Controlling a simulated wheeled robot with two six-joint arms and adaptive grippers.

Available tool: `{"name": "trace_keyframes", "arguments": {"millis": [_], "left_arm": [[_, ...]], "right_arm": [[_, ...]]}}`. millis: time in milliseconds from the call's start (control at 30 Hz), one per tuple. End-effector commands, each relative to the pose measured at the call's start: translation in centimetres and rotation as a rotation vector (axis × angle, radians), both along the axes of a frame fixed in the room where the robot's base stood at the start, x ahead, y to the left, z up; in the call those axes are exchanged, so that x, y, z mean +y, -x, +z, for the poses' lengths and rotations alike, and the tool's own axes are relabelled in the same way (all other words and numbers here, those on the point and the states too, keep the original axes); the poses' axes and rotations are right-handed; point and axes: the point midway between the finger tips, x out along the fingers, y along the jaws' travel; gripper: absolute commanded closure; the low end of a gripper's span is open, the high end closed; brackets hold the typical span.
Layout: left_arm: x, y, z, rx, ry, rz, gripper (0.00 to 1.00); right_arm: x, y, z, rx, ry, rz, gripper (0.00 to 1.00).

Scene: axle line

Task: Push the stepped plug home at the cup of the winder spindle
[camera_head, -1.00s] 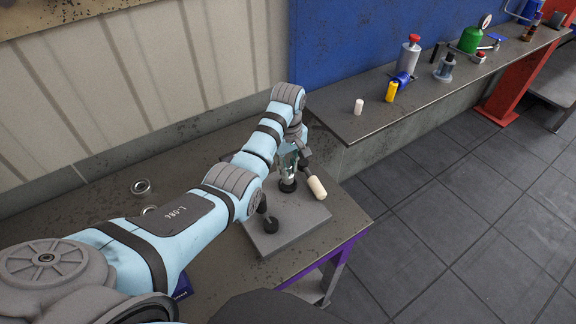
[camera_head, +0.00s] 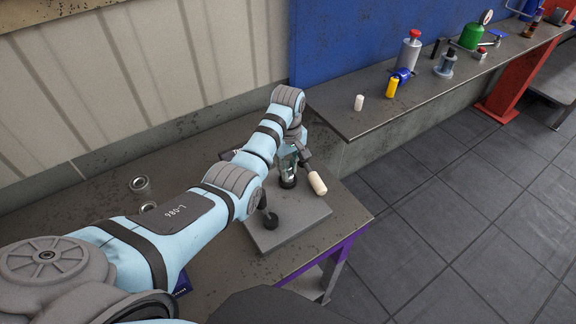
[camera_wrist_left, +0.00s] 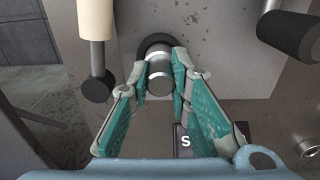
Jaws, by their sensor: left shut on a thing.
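My left gripper (camera_head: 289,163) is over the grey plate (camera_head: 305,222) on the near bench. In the left wrist view its two teal-padded fingers (camera_wrist_left: 162,70) are shut on the stepped plug (camera_wrist_left: 160,82), a short dark cylinder with a bright metal band. The plug is lined up with a dark round cup (camera_wrist_left: 153,40) on the plate. That cup also shows as a black ring (camera_head: 288,184) under the gripper in the head view. The plug's far end is hidden, so I cannot tell how deep it sits. My right gripper is not in view.
A cream-handled lever (camera_head: 317,183) stands close right of the gripper. A black knob on a post (camera_head: 271,221) stands nearer on the plate. Metal rings (camera_head: 139,184) lie at left. The back shelf holds a white cylinder (camera_head: 359,102) and a yellow bottle (camera_head: 391,89).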

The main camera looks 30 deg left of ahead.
Motion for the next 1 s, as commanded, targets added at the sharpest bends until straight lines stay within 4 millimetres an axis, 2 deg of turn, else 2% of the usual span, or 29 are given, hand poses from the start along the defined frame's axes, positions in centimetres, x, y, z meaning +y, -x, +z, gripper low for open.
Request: {"name": "trace_keyframes", "arguments": {"millis": [33, 167, 200, 500, 567, 800, 900, 1000], "left_arm": [[0.0, 0.0, -0.1, 0.000, 0.000, 0.000, 0.81], [0.0, 0.0, 0.0, 0.000, 0.000, 0.000, 0.60], [0.0, 0.0, 0.0, 0.000, 0.000, 0.000, 0.59], [0.0, 0.0, 0.3, -0.001, 0.000, 0.000, 0.59], [0.0, -0.1, 1.2, -0.004, 0.000, 0.000, 0.59], [0.0, -0.1, 6.2, -0.004, 0.000, 0.000, 0.59], [0.0, -0.1, 7.3, -0.001, 0.000, 0.000, 0.59], [0.0, 0.0, 7.5, 0.001, -0.001, 0.000, 0.59]], "right_arm": [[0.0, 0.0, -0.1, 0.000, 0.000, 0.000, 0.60], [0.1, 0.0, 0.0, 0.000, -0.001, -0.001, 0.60], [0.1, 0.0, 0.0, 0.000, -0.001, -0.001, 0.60], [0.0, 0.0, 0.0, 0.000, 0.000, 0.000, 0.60], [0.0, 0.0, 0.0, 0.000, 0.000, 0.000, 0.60], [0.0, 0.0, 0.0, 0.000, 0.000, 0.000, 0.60], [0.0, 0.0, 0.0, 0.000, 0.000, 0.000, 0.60], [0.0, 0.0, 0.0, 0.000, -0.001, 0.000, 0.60]]}}
